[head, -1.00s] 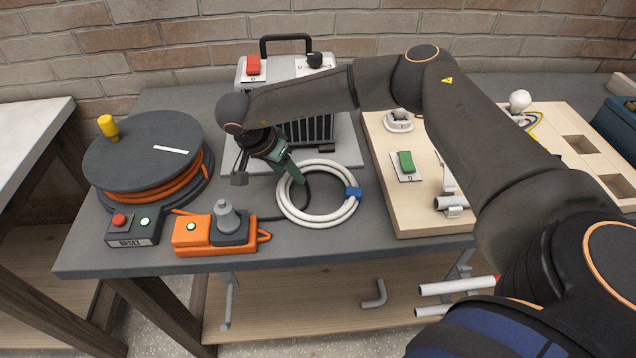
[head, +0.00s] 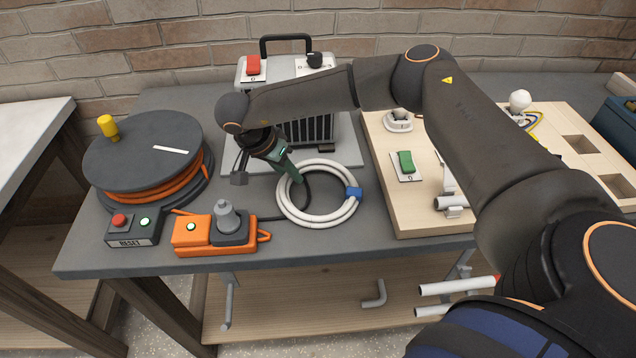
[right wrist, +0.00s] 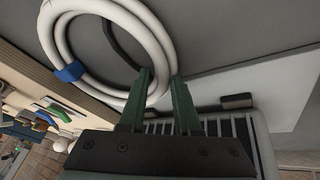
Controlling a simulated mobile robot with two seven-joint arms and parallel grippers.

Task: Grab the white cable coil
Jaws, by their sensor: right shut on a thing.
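The white cable coil (head: 316,220) lies on the grey bench, with a blue clip (head: 353,192) on its right side. My right gripper (head: 296,178) reaches down to the coil's upper left part. In the right wrist view the green fingers (right wrist: 162,82) stand on either side of the coil's white strands (right wrist: 158,40) and are shut on them. The coil still appears to lie flat on the bench. My left gripper is not in view.
An orange cable reel (head: 146,160) and an orange socket box (head: 191,235) stand to the left. A grey heater-like unit (head: 246,95) with a handle is behind the gripper. A wooden board (head: 412,217) with switches is to the right. A dark cable passes beside the coil.

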